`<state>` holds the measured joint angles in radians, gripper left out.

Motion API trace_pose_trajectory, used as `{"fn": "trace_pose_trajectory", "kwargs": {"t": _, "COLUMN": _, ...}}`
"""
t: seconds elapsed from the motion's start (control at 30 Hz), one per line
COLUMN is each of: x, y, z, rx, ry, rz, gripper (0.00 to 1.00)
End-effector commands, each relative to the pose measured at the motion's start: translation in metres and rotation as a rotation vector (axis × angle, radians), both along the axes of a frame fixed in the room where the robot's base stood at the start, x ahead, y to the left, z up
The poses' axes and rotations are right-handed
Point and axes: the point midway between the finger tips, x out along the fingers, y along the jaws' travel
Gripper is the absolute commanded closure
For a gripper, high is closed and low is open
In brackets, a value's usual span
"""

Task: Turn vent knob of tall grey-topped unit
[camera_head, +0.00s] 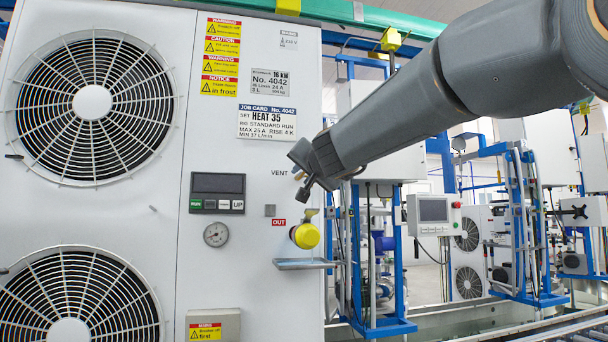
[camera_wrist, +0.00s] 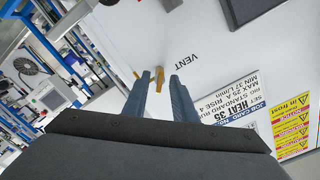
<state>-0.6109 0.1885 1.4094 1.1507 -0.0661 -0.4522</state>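The white unit (camera_head: 262,200) with two large fans fills the left of the head view; its top is cut off. Its brass-yellow vent knob (camera_wrist: 160,78) shows in the wrist view near the black VENT label (camera_wrist: 187,62). My gripper (camera_head: 304,188) is beside that label in the head view and hides the knob there. In the wrist view my gripper (camera_wrist: 161,82) is open, with one finger on each side of the knob and gaps visible between. I cannot tell how deep the knob sits between the fingertips.
Below the gripper are a yellow cap (camera_head: 305,236) by the OUT label and a small grey shelf (camera_head: 304,263). A display panel (camera_head: 217,193) and gauge (camera_head: 216,234) are to the left. Blue-framed stations (camera_head: 383,250) stand to the right.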

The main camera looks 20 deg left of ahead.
Motion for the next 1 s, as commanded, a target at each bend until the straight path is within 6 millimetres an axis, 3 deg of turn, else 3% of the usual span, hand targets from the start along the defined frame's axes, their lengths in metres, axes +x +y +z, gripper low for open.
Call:
{"fn": "trace_pose_trajectory", "kwargs": {"t": 0.07, "x": 0.0000, "y": -0.0004, "z": 0.0001, "rx": 0.000, "ry": 0.000, "rz": 0.000, "gripper": 0.75}}
{"fn": "trace_pose_trajectory", "kwargs": {"t": 0.23, "x": 0.0001, "y": -0.0007, "z": 0.0001, "rx": 0.000, "ry": -0.001, "rz": -0.001, "gripper": 1.00}}
{"fn": "trace_pose_trajectory", "kwargs": {"t": 0.67, "x": 0.0000, "y": -0.0010, "z": 0.0004, "rx": 0.044, "ry": 0.027, "rz": -0.001, "gripper": 1.00}}
{"fn": "trace_pose_trajectory", "kwargs": {"t": 1.0, "x": -0.0001, "y": -0.0008, "z": 0.0006, "rx": 0.248, "ry": 0.151, "rz": -0.001, "gripper": 1.00}}
